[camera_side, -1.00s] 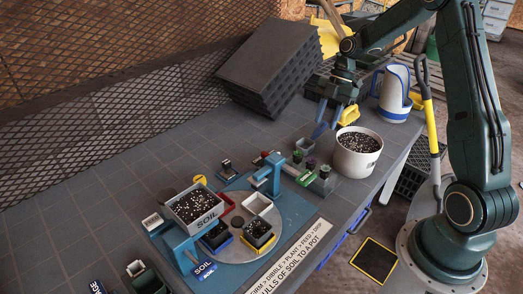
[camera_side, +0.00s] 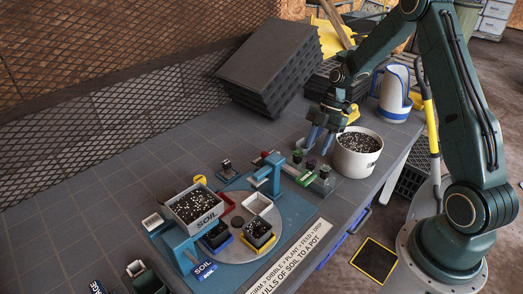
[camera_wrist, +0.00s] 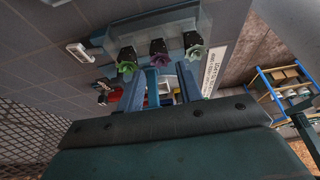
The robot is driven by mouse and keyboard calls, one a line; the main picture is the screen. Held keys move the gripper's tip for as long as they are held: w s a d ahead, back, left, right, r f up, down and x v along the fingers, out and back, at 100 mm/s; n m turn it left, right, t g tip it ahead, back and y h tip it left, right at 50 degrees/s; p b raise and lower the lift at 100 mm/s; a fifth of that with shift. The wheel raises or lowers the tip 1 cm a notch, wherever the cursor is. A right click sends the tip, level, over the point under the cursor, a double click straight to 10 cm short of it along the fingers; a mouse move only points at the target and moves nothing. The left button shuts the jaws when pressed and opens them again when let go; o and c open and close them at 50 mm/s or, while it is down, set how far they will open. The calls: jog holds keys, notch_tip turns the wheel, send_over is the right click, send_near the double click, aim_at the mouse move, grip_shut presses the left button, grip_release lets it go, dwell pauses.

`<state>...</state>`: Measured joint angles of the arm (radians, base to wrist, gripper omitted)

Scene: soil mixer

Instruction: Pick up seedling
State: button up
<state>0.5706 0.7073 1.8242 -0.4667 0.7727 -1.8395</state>
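Three seedlings stand in a row in a holder (camera_wrist: 150,27): a green one (camera_wrist: 126,66), a dark reddish one (camera_wrist: 158,49) and another green one (camera_wrist: 194,52). In the side view the row, including the middle seedling (camera_side: 311,164), stands left of the white soil pot. My gripper (camera_side: 320,146) is just above and behind the row, with its blue fingers pointing down. In the wrist view my gripper (camera_wrist: 161,84) has its two fingers apart with nothing held between them. The seedlings' lower parts are hidden in the wrist view.
A white pot of soil (camera_side: 357,160) stands close right of my gripper. A blue press (camera_side: 268,178), a turntable (camera_side: 232,247) with pots and a soil hopper (camera_side: 198,212) stand to the left. Black trays (camera_side: 268,65) are stacked behind.

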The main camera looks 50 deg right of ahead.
aim_at(311, 165)
jog(key=shift+x, duration=2.55)
jog(key=shift+c, duration=0.3)
jog(key=c, duration=0.6)
jog(key=shift+o, duration=0.3)
jog(key=shift+o, duration=0.2)
